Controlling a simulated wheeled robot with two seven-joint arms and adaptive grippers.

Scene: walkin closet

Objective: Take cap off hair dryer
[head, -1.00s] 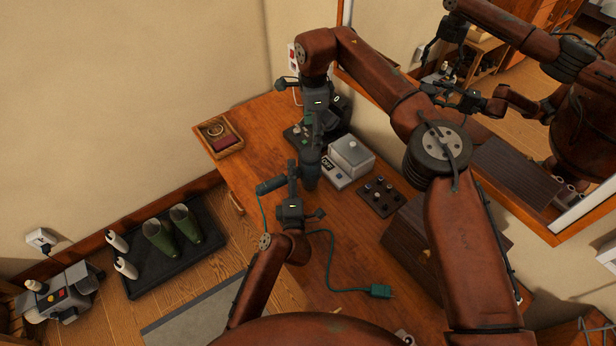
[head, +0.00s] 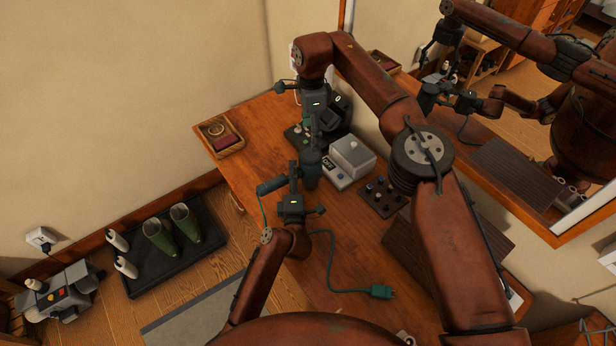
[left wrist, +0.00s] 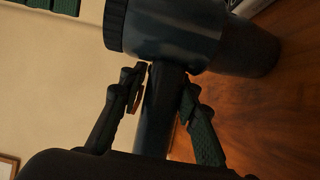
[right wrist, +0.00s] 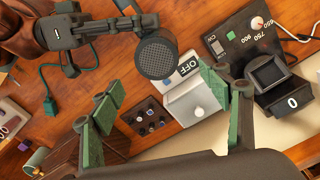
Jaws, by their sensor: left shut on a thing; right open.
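The dark teal hair dryer (head: 312,170) is held above the wooden desk. My left gripper (head: 290,182) is shut on its handle (left wrist: 155,112), with one finger on each side in the left wrist view. A black ribbed ring (left wrist: 113,25) is at one end of the barrel. In the right wrist view a round mesh end (right wrist: 157,55), seemingly the cap, faces the camera. My right gripper (right wrist: 160,92) is open and empty, with the mesh end beyond its fingers. In the head view it hangs just above the dryer. Whether they touch is unclear.
The desk (head: 345,265) holds a grey box with an OFF sign (right wrist: 195,98), a dark knob panel (head: 381,197) and a small tray (head: 220,134). The dryer's green cord ends in a plug (head: 381,292) on the desk. A mirror (head: 500,110) stands along the right.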

